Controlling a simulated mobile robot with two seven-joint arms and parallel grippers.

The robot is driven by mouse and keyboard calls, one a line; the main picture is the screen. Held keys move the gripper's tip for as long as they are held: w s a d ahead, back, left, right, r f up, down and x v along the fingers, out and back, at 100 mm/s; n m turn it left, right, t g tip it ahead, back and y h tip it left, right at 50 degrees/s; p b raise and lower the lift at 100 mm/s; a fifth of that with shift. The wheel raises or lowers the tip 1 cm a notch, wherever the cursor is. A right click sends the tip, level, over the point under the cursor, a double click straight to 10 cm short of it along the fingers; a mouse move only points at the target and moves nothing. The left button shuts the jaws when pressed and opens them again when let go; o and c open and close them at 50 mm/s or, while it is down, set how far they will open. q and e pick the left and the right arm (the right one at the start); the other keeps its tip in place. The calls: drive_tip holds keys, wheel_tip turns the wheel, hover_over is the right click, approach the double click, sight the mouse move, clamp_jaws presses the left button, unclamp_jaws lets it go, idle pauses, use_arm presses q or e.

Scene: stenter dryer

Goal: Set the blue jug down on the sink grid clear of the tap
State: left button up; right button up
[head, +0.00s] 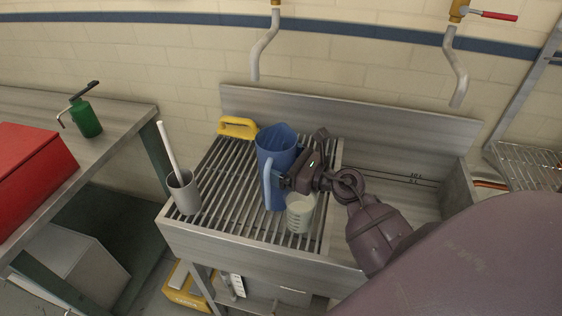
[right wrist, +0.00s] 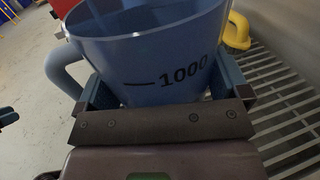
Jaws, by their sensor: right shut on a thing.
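The blue jug (head: 276,150) stands upright at the sink grid (head: 225,185), its handle toward the front. I cannot tell whether its base touches the bars. My right gripper (head: 290,178) is shut on it from the right. In the right wrist view the jug (right wrist: 150,55) fills the space between the fingers, with a "1000" mark facing me. The left tap (head: 262,52) hangs from the wall behind the jug, its spout end above and slightly left of the jug's rim.
A clear beaker (head: 299,213) stands just in front of the jug. A grey cup (head: 184,192) with a white stick stands at the grid's left edge. A yellow object (head: 238,127) lies at the back left. Another tap (head: 457,75) hangs over the basin (head: 395,180). Grid bars between cup and jug are bare.

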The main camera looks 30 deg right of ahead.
drive_tip(key=shift+f, duration=0.1)
drive_tip(key=o, duration=0.9)
drive_tip(key=shift+o, duration=0.2)
drive_tip(key=shift+s+d, duration=0.1)
drive_tip(key=shift+s, duration=0.05)
drive_tip(key=b+v, duration=0.2)
drive_tip(key=v, duration=0.9)
drive_tip(key=shift+s, duration=0.35)
drive_tip(key=shift+d, duration=0.1)
